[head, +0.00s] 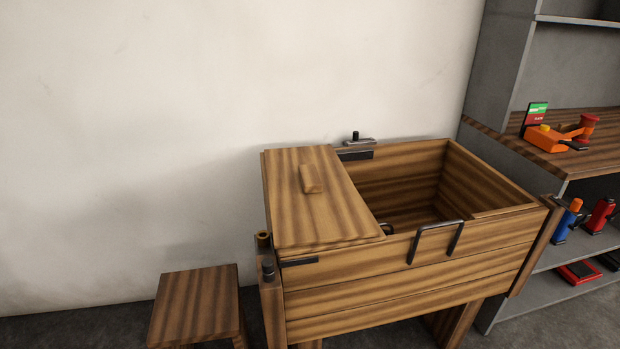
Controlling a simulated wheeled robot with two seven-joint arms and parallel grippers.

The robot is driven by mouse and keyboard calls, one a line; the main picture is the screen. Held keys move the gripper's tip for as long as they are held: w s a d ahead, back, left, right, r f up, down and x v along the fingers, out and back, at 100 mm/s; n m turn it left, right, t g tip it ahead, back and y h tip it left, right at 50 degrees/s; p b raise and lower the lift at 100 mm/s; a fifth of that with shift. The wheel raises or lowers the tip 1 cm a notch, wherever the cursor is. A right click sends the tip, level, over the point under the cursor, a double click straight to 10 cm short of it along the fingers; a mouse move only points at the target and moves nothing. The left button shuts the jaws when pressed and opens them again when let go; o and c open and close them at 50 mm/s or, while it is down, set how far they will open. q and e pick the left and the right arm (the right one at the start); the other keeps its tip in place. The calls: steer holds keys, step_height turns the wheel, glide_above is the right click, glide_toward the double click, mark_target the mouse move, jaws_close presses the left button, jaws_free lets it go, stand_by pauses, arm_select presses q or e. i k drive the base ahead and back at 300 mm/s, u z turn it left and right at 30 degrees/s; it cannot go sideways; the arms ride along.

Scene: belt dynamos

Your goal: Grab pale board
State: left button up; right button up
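I cannot pick out any board clearly paler than the other wood. A striped brown wooden panel (315,215) with a small wooden block handle (312,179) lies over the left part of a wooden box (400,290). The right part of the box is open, and its visible inside looks empty; the front wall and the panel hide part of the floor. Neither of my grippers is in view.
A dark metal handle (436,240) sticks up at the box's front. A wooden stool (196,305) stands at lower left. At right, a shelf unit (505,75) holds an orange tool (548,137), a blue bottle (568,220) and a red bottle (600,215).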

mark_target(313, 200)
steer(key=u, duration=0.75)
steer(key=i, duration=0.35)
steer(key=u, duration=0.4)
